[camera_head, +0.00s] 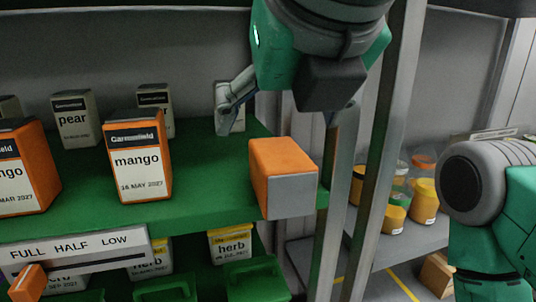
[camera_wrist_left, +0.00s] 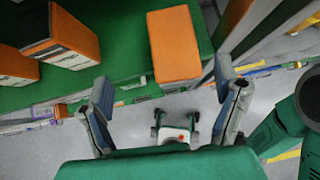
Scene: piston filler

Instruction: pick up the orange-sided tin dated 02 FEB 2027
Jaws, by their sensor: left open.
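An orange-sided tin (camera_head: 282,157) seems to lie on its side at the right end of the green shelf, its plain grey face outward and no date showing. In the left wrist view this tin (camera_wrist_left: 173,45) lies ahead, between the finger lines and apart from them. An upright mango tin (camera_head: 138,160) reads 16 MAY 2027. Another orange-sided mango tin (camera_head: 28,170) at the left edge is cut off, its date ending MAR 2027. My left gripper (camera_wrist_left: 168,98) is open and empty; in the head view it hangs above and behind the lying tin. My right gripper is not visible.
Pear tins (camera_head: 74,120) stand at the back of the green shelf (camera_head: 215,180). Herb tins (camera_head: 231,245) stand below. A FULL HALF LOW sign (camera_head: 75,250) hangs at the front edge. A grey upright post (camera_head: 380,160) rises right of the lying tin; jars (camera_head: 424,200) stand beyond.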

